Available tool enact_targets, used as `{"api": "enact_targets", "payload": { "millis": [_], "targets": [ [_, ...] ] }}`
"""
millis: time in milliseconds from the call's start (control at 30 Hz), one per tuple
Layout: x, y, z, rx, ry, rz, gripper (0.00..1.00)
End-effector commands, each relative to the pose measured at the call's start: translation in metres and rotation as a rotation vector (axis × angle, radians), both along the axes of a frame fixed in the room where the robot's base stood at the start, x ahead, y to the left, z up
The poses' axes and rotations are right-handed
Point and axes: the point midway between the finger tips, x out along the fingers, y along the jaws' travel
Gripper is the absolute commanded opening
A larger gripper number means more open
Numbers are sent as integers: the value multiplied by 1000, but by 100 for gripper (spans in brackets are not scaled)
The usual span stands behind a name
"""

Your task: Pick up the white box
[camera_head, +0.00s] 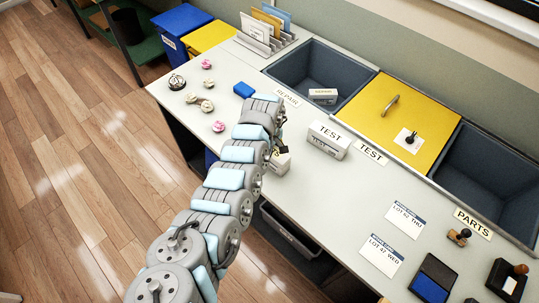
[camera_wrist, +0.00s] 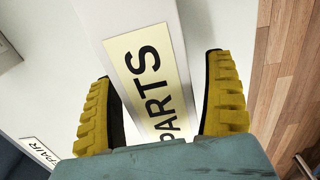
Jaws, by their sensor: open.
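A white box (camera_head: 282,163) with a black-on-cream PARTS label lies near the front edge of the table, partly hidden behind my arm in the head view. In the wrist view the same white box (camera_wrist: 103,17) runs lengthwise between the fingers, label facing the camera. My gripper (camera_wrist: 160,68) is open, one yellow ribbed finger on each side of the box. I cannot tell whether either finger touches it. Two other white boxes show in the head view: a TEST box (camera_head: 328,139) on the table and a box (camera_head: 322,96) in the REPAIR bin.
The REPAIR bin (camera_head: 352,70), a yellow panel (camera_head: 356,102) and the PARTS bin (camera_head: 470,190) line the back. Pink and beige pieces (camera_head: 206,105) and a blue block (camera_head: 243,89) lie left. Stamps (camera_head: 459,236) and lot cards (camera_head: 405,220) lie right.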

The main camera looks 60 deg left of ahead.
Motion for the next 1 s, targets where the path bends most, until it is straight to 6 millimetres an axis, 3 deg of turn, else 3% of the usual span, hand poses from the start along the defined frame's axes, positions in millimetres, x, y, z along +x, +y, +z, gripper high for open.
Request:
{"api": "enact_targets", "payload": {
  "millis": [233, 500, 567, 767, 1000],
  "targets": [
    [0, 0, -17, -1, 1, 2, 85],
    [0, 0, -18, -1, 0, 2, 85],
    [0, 0, -18, -1, 0, 2, 72],
    [0, 0, -18, -1, 0, 2, 15],
    [0, 0, -17, -1, 0, 2, 11]
  ]
}}
